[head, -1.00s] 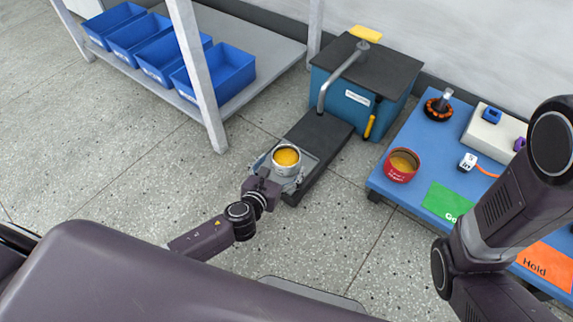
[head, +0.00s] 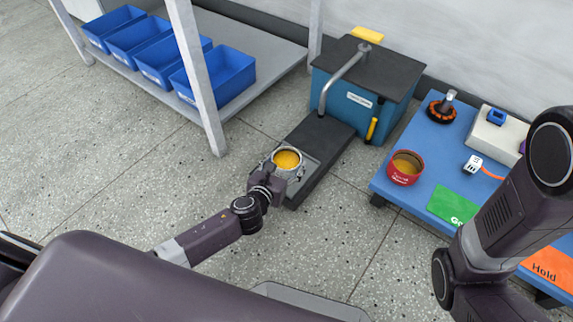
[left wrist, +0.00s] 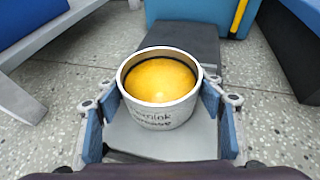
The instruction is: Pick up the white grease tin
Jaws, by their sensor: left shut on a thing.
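The white grease tin (head: 287,159) is open on top and full of yellow grease. In the left wrist view the tin (left wrist: 158,112) stands upright between the two blue-padded fingers, with dark lettering on its side. My left gripper (head: 284,171) is shut on it, with a finger on each side. The tin is over the grey tray at the near end of a dark platform; whether it touches the tray I cannot tell. My right arm shows at the right, but its gripper is out of view.
A red tin (head: 405,167) of yellow grease stands on the blue table (head: 425,135), with a green card (head: 452,204) and an orange Hold card (head: 546,262). A teal machine (head: 362,88) stands behind the platform. Blue bins (head: 219,75) sit on a shelf at left.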

